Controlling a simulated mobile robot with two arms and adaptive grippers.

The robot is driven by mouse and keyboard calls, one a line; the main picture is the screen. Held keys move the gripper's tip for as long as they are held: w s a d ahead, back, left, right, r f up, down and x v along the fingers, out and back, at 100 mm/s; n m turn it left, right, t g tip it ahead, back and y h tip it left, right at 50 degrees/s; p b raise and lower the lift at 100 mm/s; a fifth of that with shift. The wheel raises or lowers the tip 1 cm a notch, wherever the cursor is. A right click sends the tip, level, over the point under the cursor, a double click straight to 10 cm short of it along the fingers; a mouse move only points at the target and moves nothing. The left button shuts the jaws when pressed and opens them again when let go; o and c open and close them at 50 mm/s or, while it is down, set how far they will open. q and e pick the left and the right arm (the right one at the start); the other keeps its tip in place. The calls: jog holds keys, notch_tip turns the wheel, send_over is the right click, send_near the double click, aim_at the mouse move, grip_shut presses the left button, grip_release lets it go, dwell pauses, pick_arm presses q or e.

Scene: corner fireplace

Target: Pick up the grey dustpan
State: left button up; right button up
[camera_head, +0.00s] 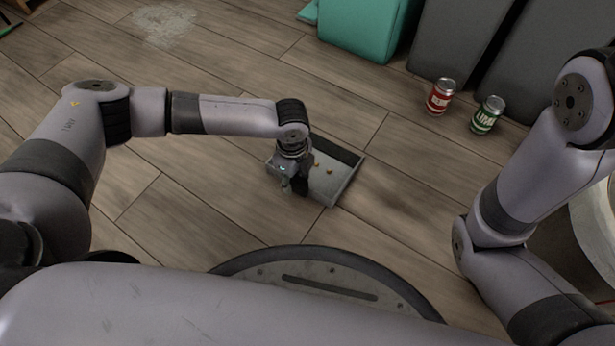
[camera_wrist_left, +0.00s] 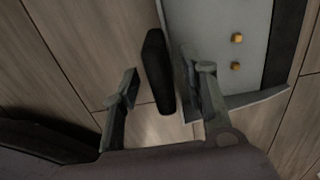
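The grey dustpan (camera_head: 330,186) lies on the wooden floor in front of me, with a few small yellowish bits in it. It also shows in the left wrist view (camera_wrist_left: 225,60), at the upper right, with its black handle (camera_wrist_left: 157,72) at its left side. My left gripper (camera_head: 292,188) is low over the dustpan's left side. In the left wrist view the left gripper (camera_wrist_left: 165,98) is open, with the black handle between its two fingers and a gap to the left finger. The right finger is close to the pan's edge; I cannot tell if they touch. My right gripper is out of view.
A red can (camera_head: 441,97) and a green can (camera_head: 487,115) stand on the floor at the upper right, by dark grey boxes (camera_head: 463,45). A teal box (camera_head: 362,28) is at the top. A pale dusty patch (camera_head: 164,24) lies at the upper left. The floor around the dustpan is clear.

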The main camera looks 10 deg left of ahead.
pick_arm(q)
jog(key=shift+c, duration=0.6)
jog(key=shift+f, duration=0.1)
grip_shut()
